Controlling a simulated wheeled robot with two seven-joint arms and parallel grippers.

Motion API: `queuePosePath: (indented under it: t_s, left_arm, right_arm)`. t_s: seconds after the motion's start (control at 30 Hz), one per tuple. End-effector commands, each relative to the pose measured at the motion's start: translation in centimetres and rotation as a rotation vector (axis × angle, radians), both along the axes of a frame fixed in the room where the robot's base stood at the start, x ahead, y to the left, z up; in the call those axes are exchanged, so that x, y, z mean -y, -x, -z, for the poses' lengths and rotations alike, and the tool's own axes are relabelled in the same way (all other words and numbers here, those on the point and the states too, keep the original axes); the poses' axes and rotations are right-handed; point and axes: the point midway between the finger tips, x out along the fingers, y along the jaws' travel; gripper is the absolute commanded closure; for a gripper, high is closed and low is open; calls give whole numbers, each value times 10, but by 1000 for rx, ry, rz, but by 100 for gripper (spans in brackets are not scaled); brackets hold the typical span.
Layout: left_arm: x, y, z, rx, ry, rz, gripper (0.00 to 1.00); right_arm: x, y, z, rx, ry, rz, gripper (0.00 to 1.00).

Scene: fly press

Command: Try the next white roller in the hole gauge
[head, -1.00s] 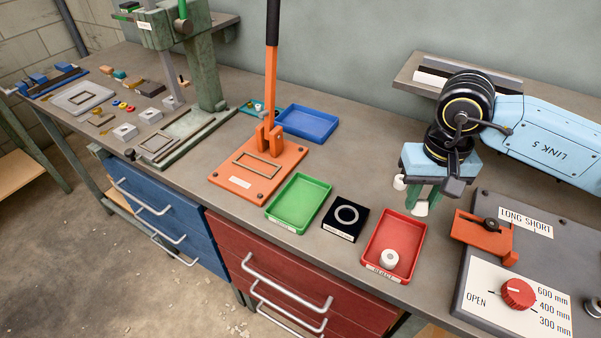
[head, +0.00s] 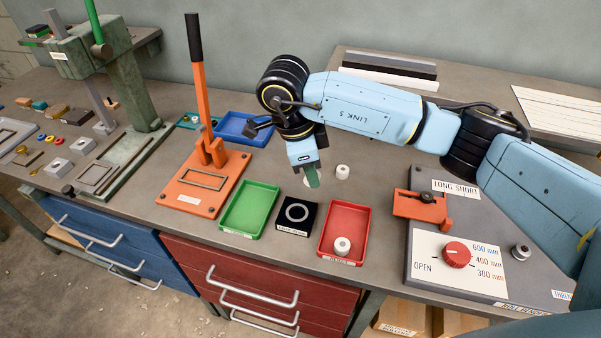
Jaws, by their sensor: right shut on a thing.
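The hole gauge (head: 308,221) is a small black block with a pale ring on top, on the bench between the green and red trays. My right gripper (head: 311,181) is shut on a white roller (head: 306,182), just behind the gauge and above bench level. A green finger hides part of this roller. A second white roller (head: 342,172) stands on the bench, to the right of the gripper. A third white roller (head: 342,245) is in the red tray (head: 356,222). My left gripper is not in view.
The empty green tray (head: 232,223) is left of the gauge. An orange lever press (head: 179,193) and a blue tray (head: 232,137) are farther left. A grey panel (head: 397,273) with a red knob (head: 456,254) is at right. Bare bench lies behind the red tray.

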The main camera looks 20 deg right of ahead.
Motion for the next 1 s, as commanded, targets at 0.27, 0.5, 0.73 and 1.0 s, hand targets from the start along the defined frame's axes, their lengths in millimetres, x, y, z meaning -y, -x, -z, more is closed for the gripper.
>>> queuePosePath:
  t_s: [0.27,0.5,0.73,1.0]
  left_arm:
    - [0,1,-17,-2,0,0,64]
    - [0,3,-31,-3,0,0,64]
    - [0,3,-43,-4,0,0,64]
    - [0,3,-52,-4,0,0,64]
  right_arm:
    - [-9,-9,-1,-60,85,767,99]
    - [-16,-10,8,-182,121,1487,99]
    - [-17,-9,17,-314,101,2085,99]
    - [-18,-6,28,-439,36,2537,99]
